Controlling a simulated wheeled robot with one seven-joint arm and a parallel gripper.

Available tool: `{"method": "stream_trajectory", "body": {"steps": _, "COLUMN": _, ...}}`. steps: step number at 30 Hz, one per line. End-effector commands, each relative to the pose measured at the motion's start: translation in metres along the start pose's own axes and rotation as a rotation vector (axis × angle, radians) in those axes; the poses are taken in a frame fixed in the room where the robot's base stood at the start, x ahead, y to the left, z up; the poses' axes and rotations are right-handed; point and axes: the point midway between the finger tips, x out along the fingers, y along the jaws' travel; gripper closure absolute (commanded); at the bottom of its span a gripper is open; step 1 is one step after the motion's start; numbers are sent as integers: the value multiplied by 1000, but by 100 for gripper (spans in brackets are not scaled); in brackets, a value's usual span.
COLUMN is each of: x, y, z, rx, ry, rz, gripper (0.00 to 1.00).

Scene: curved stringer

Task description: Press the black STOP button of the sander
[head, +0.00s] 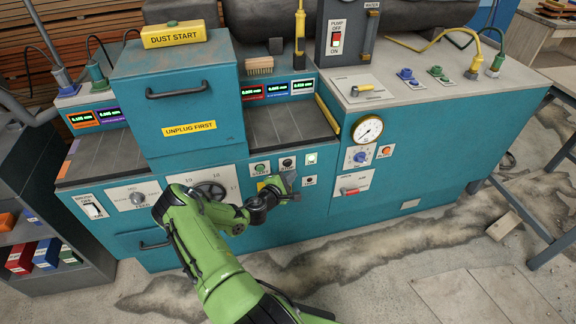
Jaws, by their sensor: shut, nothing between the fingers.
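The sander is a teal machine (230,205) with a small control panel on its front. My gripper (291,184) is shut and empty, just below the black button in the picture. I cannot tell how far it is from the panel. My green arm reaches up from the bottom and covers part of the front.
A handwheel (210,191) is left of my wrist. A small dark button (309,181) is close right of my gripper. A red-handled switch (350,191) and a gauge (367,129) are farther right. Stained floor (370,245) lies open in front.

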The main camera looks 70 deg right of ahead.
Motion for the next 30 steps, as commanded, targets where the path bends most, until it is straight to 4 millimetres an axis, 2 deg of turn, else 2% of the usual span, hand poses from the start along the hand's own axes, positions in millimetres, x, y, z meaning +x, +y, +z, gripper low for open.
{"method": "stream_trajectory", "body": {"steps": 7, "x": 13, "y": 8, "z": -10, "rx": -1, "ry": 0, "rz": -1, "gripper": 100}}
{"method": "stream_trajectory", "body": {"steps": 30, "x": 13, "y": 9, "z": -10, "rx": -2, "ry": 1, "rz": -1, "gripper": 100}}
